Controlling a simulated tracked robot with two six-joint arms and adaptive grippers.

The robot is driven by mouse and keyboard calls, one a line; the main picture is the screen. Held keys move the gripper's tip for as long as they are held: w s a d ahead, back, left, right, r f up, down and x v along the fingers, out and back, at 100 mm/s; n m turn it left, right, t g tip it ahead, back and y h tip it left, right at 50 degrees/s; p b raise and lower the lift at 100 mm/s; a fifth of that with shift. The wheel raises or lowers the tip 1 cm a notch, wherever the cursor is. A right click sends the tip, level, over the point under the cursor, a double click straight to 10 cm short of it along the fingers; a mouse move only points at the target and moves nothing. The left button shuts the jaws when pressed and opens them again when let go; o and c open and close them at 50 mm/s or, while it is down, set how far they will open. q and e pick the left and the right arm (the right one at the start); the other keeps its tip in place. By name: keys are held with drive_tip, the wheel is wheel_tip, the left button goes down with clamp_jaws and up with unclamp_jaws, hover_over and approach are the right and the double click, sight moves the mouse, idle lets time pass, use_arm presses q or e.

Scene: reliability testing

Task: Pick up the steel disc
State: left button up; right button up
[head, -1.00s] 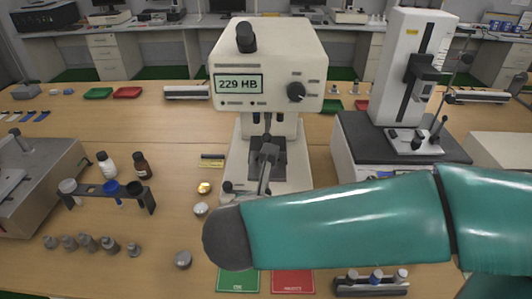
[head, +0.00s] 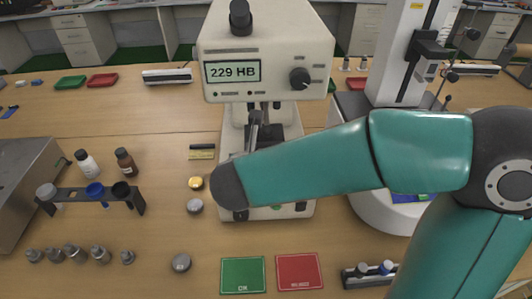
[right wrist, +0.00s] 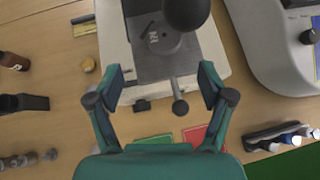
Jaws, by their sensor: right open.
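Two silvery discs lie on the bench left of the hardness tester in the head view: a brighter one (head: 195,206) just below a gold disc (head: 195,183), and a greyer one (head: 181,262) nearer the front. I cannot tell which is the steel disc. My right gripper (right wrist: 163,85) is open and empty in the right wrist view, its fingers spread over the base of the tester. The gold disc (right wrist: 88,65) shows left of its left finger; neither silvery disc is visible there. In the head view my right forearm hides the gripper. My left gripper is not in view.
The hardness tester (head: 262,45) reads 229 HB. A green mat (head: 243,275) and a red mat (head: 299,271) lie in front of it. A dark rack (head: 130,197) and bottles stand left. Another small rack (head: 365,279) stands front right. Bench around the discs is clear.

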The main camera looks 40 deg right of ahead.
drive_tip(key=shift+d+p+x, duration=0.15)
drive_tip(key=shift+x, duration=1.7)
drive_tip(key=shift+d+p+x, duration=0.15)
drive_tip(key=shift+x, duration=1.7)
drive_tip(key=shift+s+r, duration=0.15)
drive_tip(key=c, duration=1.5)
clamp_jaws()
drive_tip(key=shift+r, duration=0.15)
